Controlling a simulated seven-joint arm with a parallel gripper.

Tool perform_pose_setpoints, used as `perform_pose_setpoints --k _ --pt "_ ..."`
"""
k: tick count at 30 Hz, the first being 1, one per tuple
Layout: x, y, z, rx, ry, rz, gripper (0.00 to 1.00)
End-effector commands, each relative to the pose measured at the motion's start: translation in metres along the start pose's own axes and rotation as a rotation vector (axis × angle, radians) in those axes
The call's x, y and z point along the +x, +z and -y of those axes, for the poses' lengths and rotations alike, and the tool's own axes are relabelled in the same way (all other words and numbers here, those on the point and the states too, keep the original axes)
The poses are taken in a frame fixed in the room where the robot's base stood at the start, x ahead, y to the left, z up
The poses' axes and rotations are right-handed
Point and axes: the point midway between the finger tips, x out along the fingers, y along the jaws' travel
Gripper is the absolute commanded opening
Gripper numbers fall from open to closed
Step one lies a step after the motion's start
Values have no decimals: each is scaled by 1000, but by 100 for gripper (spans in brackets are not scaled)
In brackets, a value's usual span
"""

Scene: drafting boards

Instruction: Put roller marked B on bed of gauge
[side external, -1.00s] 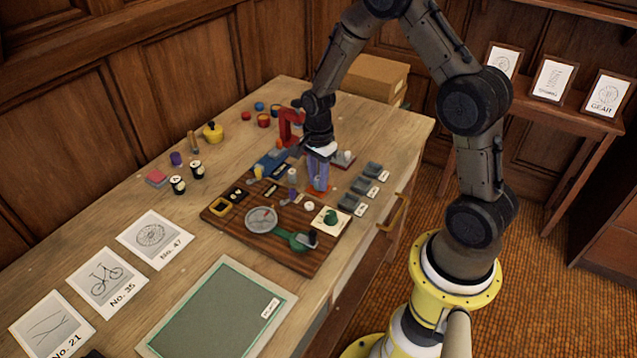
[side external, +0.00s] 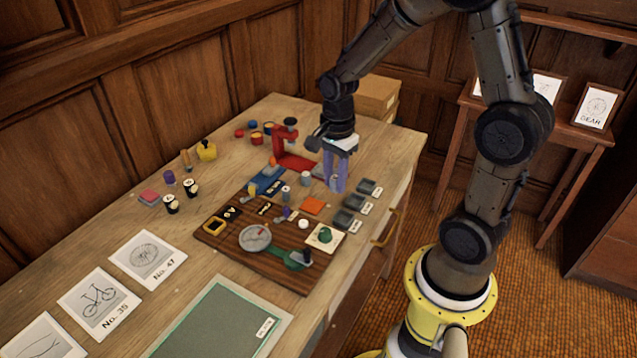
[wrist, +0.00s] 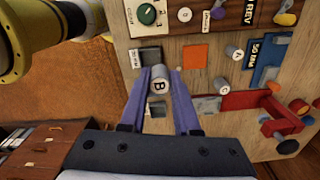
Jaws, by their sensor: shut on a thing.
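My gripper (side external: 336,188) has purple fingers and points down near the row of small grey trays. In the wrist view my gripper (wrist: 160,78) is shut on a grey roller marked B (wrist: 158,86), its lettered end facing the camera. In the side view the fingers mostly hide that roller. The red C-shaped gauge (side external: 281,147) stands behind and left of the gripper. Its red base also shows in the wrist view (wrist: 245,101), right of the held roller and apart from it. Whether the roller clears the table is hard to tell.
A grey roller marked C (wrist: 221,87) stands near the gauge base. An orange square (side external: 313,205) lies on the table in front of the gripper. Small labelled grey trays (side external: 355,202) line the right edge. The brown board (side external: 225,235) carries a dial and tools.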

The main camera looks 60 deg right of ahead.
Motion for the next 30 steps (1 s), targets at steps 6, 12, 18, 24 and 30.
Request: perform_pose_setpoints --k 6,12,18,24,30 --pt "-19 3 -40 0 -5 0 0" --pt "-27 5 -59 2 -3 0 0" --pt "-43 4 -48 16 -5 -1 0" --pt "-66 1 16 28 -2 0 0" --pt "-74 1 91 33 0 0 0"
